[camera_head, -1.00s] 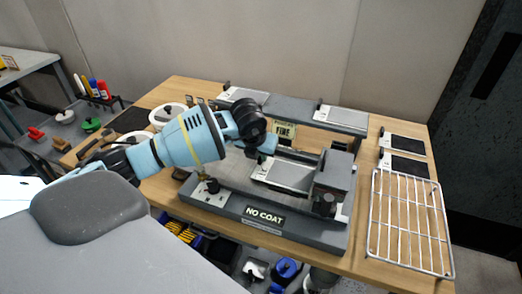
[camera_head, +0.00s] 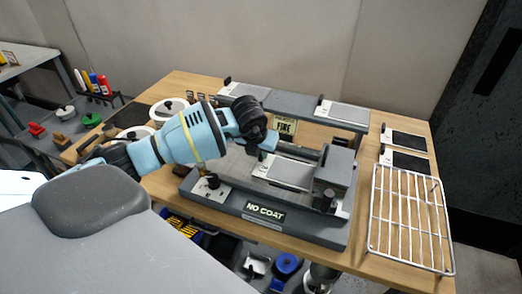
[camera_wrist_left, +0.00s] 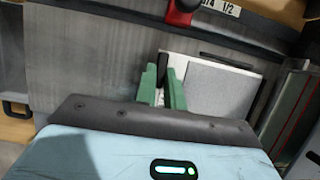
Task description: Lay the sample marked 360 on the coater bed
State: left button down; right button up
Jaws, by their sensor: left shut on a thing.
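My left gripper (camera_head: 268,146) reaches in from the left over the coater bed (camera_head: 228,174). In the left wrist view its green fingers (camera_wrist_left: 162,88) are shut on the dark tab at the end of a flat sample. The sample (camera_head: 292,173) has a grey face and a white end strip. It lies flat at the bed's right part, beside the grey carriage block (camera_head: 336,170); it also shows in the left wrist view (camera_wrist_left: 220,90). I cannot tell whether it touches the bed. Its number is not legible. My right gripper is not in view.
A raised grey shelf (camera_head: 290,104) behind holds two similar samples. A wire rack (camera_head: 408,220) and two dark panels (camera_head: 405,161) lie to the right. Round white-lidded containers (camera_head: 168,108) stand left.

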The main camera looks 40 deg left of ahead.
pick_arm(q)
jog(key=shift+f, duration=0.1)
jog(key=c, duration=1.4)
grip_release()
jog(key=v, duration=0.7)
jog(key=shift+s+r, duration=0.2)
jog(key=shift+r, duration=0.15)
